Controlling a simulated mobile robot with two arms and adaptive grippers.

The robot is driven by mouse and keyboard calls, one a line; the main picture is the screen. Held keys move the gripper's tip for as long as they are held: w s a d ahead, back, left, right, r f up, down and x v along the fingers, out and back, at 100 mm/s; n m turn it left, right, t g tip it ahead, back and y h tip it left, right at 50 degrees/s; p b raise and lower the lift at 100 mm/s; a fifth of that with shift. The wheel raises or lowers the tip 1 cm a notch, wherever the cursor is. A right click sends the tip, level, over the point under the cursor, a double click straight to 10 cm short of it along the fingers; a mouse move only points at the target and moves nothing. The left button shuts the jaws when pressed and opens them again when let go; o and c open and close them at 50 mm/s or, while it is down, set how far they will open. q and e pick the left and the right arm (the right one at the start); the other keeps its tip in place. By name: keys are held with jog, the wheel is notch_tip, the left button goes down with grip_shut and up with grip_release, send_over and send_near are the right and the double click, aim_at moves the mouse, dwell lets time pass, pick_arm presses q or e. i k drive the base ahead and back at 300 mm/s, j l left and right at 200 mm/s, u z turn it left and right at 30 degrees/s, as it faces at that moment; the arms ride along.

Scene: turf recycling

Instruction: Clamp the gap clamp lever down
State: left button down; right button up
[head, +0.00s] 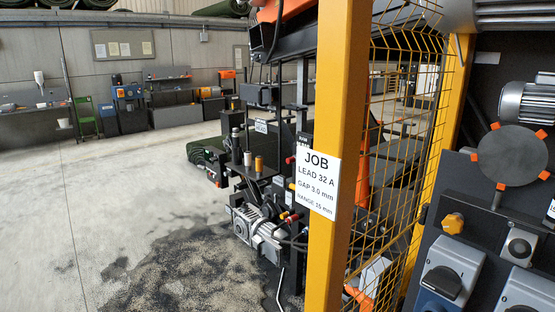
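I cannot pick out the gap clamp lever for certain in the head view. A machine (262,170) with a motor (256,232), rollers and several small red-tipped parts stands behind a yellow post (336,100). A white job card (318,182) on the post reads "LEAD 32 A, GAP 3.0 mm" and a range line. Neither of my grippers is in view.
A yellow mesh guard (400,130) stands between the post and the panel. Dark granules (175,275) lie on the floor before the machine. The concrete floor (100,190) at the left is open, with workbenches (35,122) along the back wall.

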aim_at(519, 248)
jog(key=z, duration=1.35)
